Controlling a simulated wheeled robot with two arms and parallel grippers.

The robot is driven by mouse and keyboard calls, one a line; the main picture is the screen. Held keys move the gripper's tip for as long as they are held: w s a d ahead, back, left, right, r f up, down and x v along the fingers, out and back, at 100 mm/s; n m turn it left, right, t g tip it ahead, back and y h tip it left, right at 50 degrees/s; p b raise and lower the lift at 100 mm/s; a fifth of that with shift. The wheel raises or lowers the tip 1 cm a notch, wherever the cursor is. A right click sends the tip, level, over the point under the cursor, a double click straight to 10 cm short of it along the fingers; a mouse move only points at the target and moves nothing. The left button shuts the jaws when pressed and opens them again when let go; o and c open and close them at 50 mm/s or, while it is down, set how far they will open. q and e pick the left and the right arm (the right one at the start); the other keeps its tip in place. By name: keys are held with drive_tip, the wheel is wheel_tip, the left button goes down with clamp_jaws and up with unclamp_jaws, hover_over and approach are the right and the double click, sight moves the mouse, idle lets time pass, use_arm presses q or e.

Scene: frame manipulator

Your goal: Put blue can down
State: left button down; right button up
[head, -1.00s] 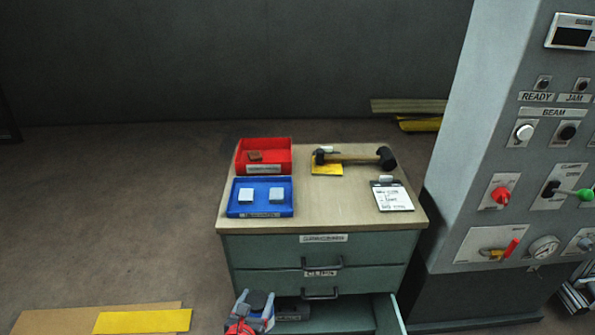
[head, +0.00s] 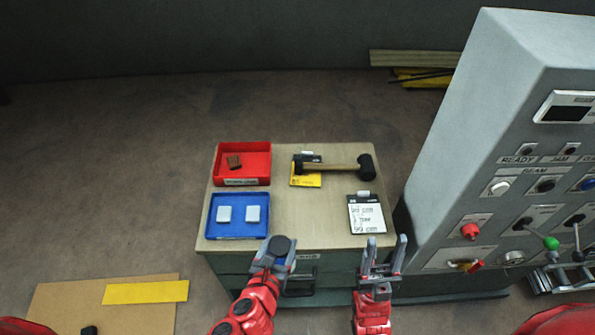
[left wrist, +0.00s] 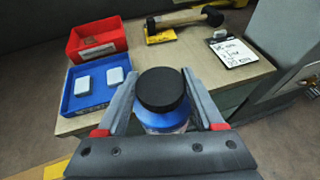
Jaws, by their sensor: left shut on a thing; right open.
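My left gripper (head: 276,260) is shut on a blue can with a black lid (left wrist: 160,97). In the head view the can's dark lid (head: 280,244) shows between the fingers, just in front of the cabinet's near edge. The can is upright in the left wrist view, with its lower part hidden. My right gripper (head: 383,257) is open and empty, near the cabinet's front right corner. The cabinet top (head: 310,218) has bare room between the blue tray and the clipboard.
A blue tray (head: 236,236) holds two light blocks. A red tray (head: 243,179) behind it holds a brown block. A mallet (head: 334,167) lies over a yellow card at the back. A clipboard (head: 367,213) lies at right. A grey control panel (head: 480,130) stands beside the cabinet.

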use_arm(q)
drive_tip(key=w+a+r+b+x, duration=0.1)
drive_tip(key=b+x, duration=1.3)
drive_tip(key=x, duration=0.2)
drive_tip(key=shift+r, duration=0.3)
drive_tip(key=shift+w, duration=0.1)
drive_tip(key=shift+f+b, duration=0.2)
drive_tip(key=shift+b, duration=0.15)
unclamp_jaws()
